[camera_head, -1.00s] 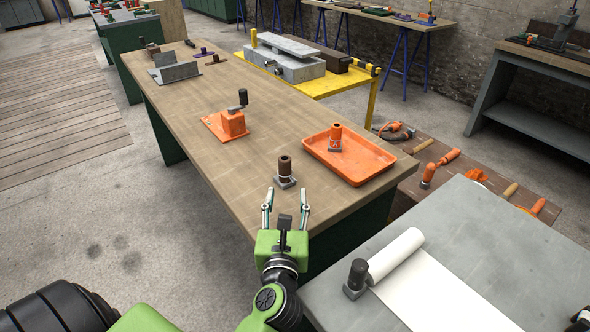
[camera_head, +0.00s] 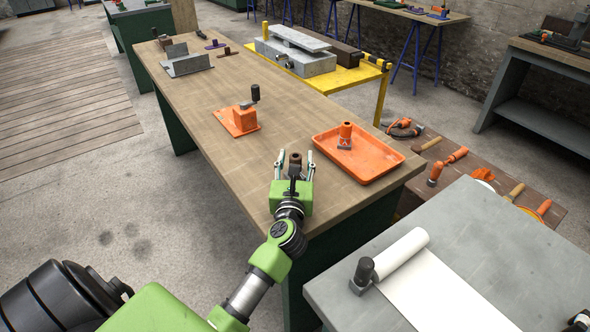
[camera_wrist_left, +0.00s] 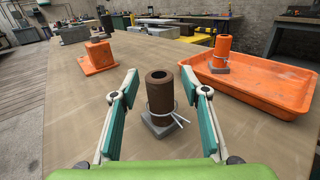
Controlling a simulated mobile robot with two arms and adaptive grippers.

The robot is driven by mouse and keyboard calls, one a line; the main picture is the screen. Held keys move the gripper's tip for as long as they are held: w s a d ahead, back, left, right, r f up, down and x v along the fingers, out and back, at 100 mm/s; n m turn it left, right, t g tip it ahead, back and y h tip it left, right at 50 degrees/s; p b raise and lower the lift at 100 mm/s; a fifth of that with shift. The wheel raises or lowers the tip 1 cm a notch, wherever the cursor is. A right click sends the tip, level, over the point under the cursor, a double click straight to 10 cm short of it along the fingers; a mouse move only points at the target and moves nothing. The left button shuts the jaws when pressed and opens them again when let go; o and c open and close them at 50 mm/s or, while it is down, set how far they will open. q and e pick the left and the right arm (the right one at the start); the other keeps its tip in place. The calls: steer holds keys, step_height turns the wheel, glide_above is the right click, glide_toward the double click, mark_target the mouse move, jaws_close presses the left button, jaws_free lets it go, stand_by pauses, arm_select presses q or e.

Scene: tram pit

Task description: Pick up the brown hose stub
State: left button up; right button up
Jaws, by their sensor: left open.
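The brown hose stub (camera_wrist_left: 160,90) stands upright on a small grey square base on the wooden bench, with a pale tie around its lower part. Its top also shows in the head view (camera_head: 295,160), the rest hidden behind the gripper. My left gripper (camera_head: 295,168) is open, its fingers pointing toward the stub. In the left wrist view the open fingers (camera_wrist_left: 162,88) lie on either side of the stub, with clear space on both sides. My right gripper is not in view.
An orange tray (camera_head: 372,172) holding an orange hose stub (camera_head: 345,134) sits to the right. An orange block (camera_head: 244,118) with a black knob stands farther back. A grey table (camera_head: 450,225) with a white roll is at right front.

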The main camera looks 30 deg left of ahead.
arm_select(q)
steer(key=shift+s, duration=0.1)
jaws_close()
steer(key=shift+r, duration=0.1)
